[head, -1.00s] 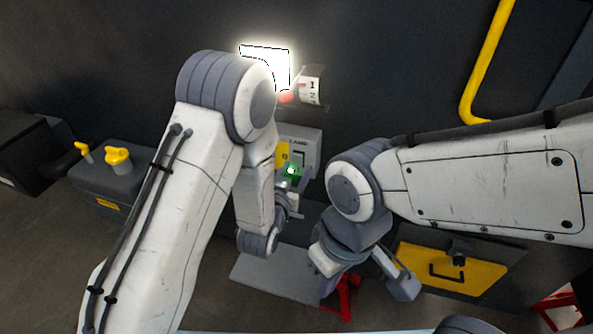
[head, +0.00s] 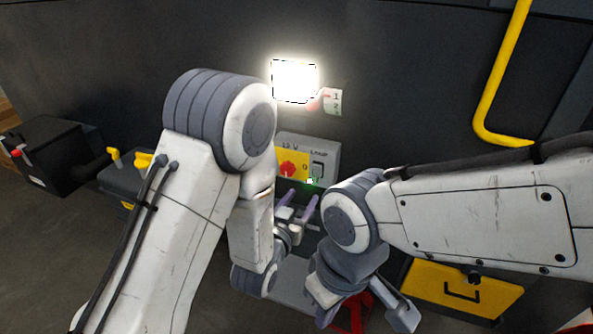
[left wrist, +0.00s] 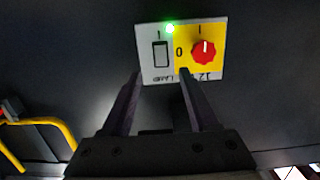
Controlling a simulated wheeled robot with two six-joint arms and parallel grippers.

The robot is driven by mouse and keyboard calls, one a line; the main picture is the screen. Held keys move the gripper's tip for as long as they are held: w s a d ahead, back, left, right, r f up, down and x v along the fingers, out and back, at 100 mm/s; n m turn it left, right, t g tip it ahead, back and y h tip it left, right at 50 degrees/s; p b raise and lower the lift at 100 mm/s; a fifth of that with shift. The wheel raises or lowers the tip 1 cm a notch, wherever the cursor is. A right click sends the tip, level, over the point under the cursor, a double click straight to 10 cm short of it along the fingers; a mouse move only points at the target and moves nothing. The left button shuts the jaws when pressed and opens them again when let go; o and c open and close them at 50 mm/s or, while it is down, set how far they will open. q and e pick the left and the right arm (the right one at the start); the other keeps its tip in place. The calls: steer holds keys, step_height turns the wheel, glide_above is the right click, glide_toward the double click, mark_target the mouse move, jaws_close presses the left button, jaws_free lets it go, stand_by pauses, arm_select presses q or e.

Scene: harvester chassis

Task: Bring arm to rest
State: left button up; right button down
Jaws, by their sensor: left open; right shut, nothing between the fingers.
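My left gripper (head: 300,199) is open and empty just below the switch panel (head: 330,153) in the head view. In the left wrist view its two dark fingers (left wrist: 160,80) point toward the same panel (left wrist: 148,28), with nothing between them. The panel has a rocker switch, a red knob (left wrist: 204,51) on yellow and a lit green light (left wrist: 170,29). My right gripper (head: 324,314) is low in the head view, shut and empty, its fingers mostly hidden by its own wrist.
A yellow rail (head: 490,95) runs at the right. A yellow drawer front (head: 455,288) lies behind my right arm. A dark box (head: 55,152) stands left.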

arm_select(q)
steer(key=s+a+r+m+g+y, duration=0.1)
steer(key=s+g, duration=0.6)
steer(key=s, duration=0.7)
steer(key=s+a+r+m+g+y, duration=0.2)
steer(key=s+g, duration=0.6)
steer(key=s, duration=0.6)
steer(key=a+r+y, duration=0.1)
steer(key=a+y, duration=0.1)
steer(key=a, duration=0.1)
steer(key=shift+a, duration=0.2)
